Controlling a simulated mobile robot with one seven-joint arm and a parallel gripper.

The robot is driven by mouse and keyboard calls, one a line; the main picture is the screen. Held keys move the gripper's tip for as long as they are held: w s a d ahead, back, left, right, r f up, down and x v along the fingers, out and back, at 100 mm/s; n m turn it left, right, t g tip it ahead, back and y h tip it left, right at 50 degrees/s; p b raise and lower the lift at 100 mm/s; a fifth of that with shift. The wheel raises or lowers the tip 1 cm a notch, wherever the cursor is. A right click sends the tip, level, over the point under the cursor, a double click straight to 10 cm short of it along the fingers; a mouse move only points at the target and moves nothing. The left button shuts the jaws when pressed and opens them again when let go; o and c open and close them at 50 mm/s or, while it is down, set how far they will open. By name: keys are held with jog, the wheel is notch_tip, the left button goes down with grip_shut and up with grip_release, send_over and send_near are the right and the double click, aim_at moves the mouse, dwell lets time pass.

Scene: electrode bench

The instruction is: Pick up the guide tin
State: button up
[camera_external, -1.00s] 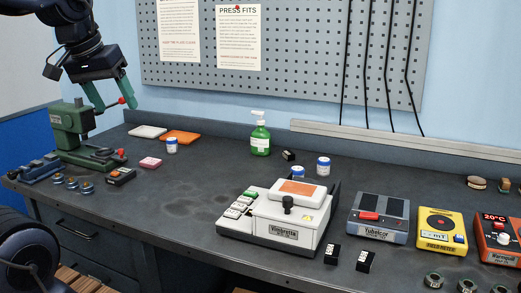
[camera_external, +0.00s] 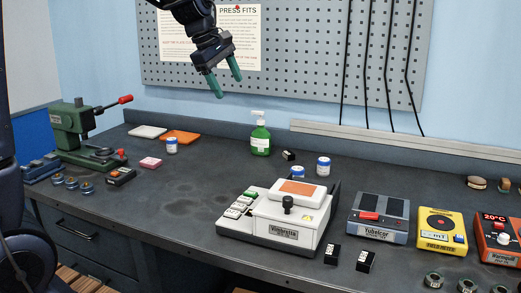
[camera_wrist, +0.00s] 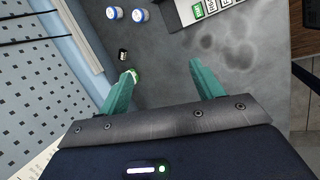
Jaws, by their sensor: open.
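No label reading "guide" is legible, so I cannot tell which tin is the guide tin. White tins with blue bands stand on the bench: one (camera_external: 172,146) left of centre at the back, one (camera_external: 298,172) behind the white machine and one (camera_external: 323,166) right of it. Two such tins (camera_wrist: 113,13) (camera_wrist: 139,15) show at the top of the wrist view. My gripper (camera_external: 229,87) is open and empty, high above the back of the bench, left of and above the green bottle. Its two green fingers (camera_wrist: 162,70) are spread apart in the wrist view.
The green pump bottle (camera_external: 260,138) stands near the back edge; a small black block (camera_external: 288,155) is beside it. The white machine (camera_external: 285,222) takes up the front middle. A green press (camera_external: 85,130) stands at left, coloured meters (camera_external: 442,231) at right.

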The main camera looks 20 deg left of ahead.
jog(key=w+d+f+n, duration=0.3)
jog(key=w+d+f, duration=0.15)
jog(key=w, duration=0.25)
jog(key=w+d+f+n, duration=0.4)
jog(key=w+f, duration=0.1)
jog(key=w, duration=0.2)
jog(key=n, duration=0.6)
send_near(324, 159)
jog(key=f, duration=0.2)
jog(key=x, duration=0.4)
jog(key=shift+w+d+f, duration=0.2)
jog(key=shift+w+f, duration=0.05)
jog(key=shift+f, duration=0.05)
jog(key=shift+x, duration=2.7)
jog(key=shift+d, duration=0.15)
jog(key=c, duration=1.1)
jog(key=shift+r, duration=0.15)
jog(key=shift+c, duration=0.2)
